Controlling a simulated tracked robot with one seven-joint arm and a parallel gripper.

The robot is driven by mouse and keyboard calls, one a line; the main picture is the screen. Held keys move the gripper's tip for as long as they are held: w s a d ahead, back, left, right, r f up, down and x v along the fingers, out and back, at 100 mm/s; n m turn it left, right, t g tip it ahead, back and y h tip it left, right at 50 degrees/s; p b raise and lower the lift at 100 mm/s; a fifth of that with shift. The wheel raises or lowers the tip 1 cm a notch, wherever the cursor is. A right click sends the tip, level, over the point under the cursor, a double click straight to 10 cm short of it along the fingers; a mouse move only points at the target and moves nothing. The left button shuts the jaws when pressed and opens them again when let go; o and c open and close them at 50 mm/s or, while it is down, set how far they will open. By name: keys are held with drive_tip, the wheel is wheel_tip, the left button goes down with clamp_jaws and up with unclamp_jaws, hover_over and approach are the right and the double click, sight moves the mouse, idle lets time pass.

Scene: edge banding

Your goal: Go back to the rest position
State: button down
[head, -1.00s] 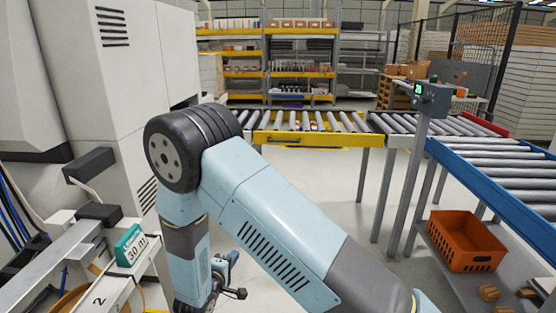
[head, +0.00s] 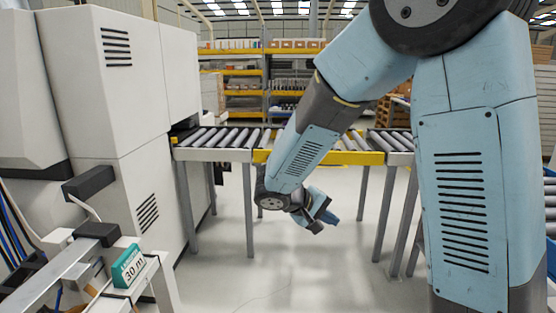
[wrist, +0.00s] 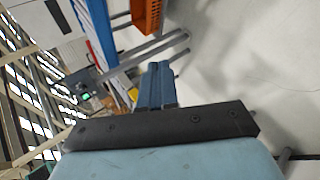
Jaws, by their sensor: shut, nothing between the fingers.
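My gripper (head: 322,214) hangs in the air at the lower end of my bent blue and grey arm, in front of the roller conveyor and above the floor. In the wrist view its two blue fingers (wrist: 157,84) are together with nothing between them. No object is in contact with the gripper in either view. My arm covers much of the right side of the head view.
A roller conveyor (head: 216,154) with a yellow section runs behind the gripper. A white machine (head: 110,120) stands at the left, with a teal "30 m" box (head: 128,266) in front. An orange crate (wrist: 146,12) shows in the wrist view. The middle floor is clear.

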drive_tip(key=s+d+r+m+y, duration=0.1)
drive_tip(key=s+d+r+y, duration=0.2)
drive_tip(key=s, duration=0.4)
drive_tip(key=s+d+r+m+y, duration=0.2)
drive_tip(key=s+d+r+y, duration=0.1)
drive_tip(key=s+r, duration=0.3)
drive_tip(key=s+d+r+m+t+y, duration=0.1)
drive_tip(key=s+d+r+y, duration=0.2)
drive_tip(key=s+r, duration=0.2)
drive_tip(key=s, duration=0.3)
drive_tip(key=shift+s+d+r+m, duration=0.15)
drive_tip(key=shift+d+r+m, duration=0.05)
drive_tip(key=shift+d+m, duration=0.2)
drive_tip(key=shift+a, duration=0.15)
